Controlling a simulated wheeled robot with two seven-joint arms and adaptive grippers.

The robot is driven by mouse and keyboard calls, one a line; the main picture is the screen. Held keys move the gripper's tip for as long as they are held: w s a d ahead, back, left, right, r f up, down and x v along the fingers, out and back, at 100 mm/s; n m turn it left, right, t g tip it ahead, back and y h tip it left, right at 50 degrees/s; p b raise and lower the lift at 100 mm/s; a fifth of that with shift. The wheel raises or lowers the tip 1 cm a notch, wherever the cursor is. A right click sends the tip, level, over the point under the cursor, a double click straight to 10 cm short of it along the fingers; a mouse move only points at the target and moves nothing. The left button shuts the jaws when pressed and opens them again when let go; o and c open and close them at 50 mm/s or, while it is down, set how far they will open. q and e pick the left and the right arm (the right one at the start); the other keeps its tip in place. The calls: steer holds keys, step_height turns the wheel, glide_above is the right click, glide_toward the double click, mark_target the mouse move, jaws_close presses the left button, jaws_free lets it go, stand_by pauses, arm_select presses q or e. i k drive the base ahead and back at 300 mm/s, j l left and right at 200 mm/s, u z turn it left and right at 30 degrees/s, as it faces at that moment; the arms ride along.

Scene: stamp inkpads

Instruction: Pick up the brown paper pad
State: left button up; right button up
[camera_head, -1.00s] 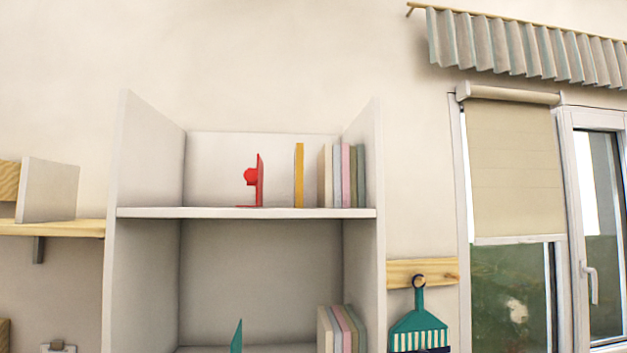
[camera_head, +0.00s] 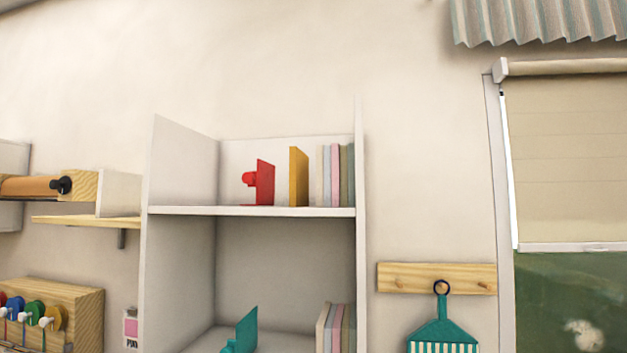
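I see no thing that I can clearly name as the brown paper pad. A brown roll (camera_head: 28,186) with a black end knob lies in a wooden holder at the left edge, partly cut off by the frame; I cannot tell whether it has to do with the pad. Neither of my grippers shows in the head view.
A white shelf unit (camera_head: 180,250) holds a red bookend (camera_head: 264,182), a yellow book (camera_head: 298,177) and several pale books (camera_head: 335,175). A teal bookend (camera_head: 245,330) stands below. A wooden spool rack (camera_head: 75,305) is lower left; a teal dustpan-like tool (camera_head: 442,328) hangs right.

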mark_target(299, 162)
steer(key=k+l+u, duration=0.1)
steer(key=l, duration=0.3)
steer(key=k+l, duration=0.1)
steer(key=l, duration=0.3)
steer(key=k+l+u, duration=0.15)
steer(key=l, duration=0.25)
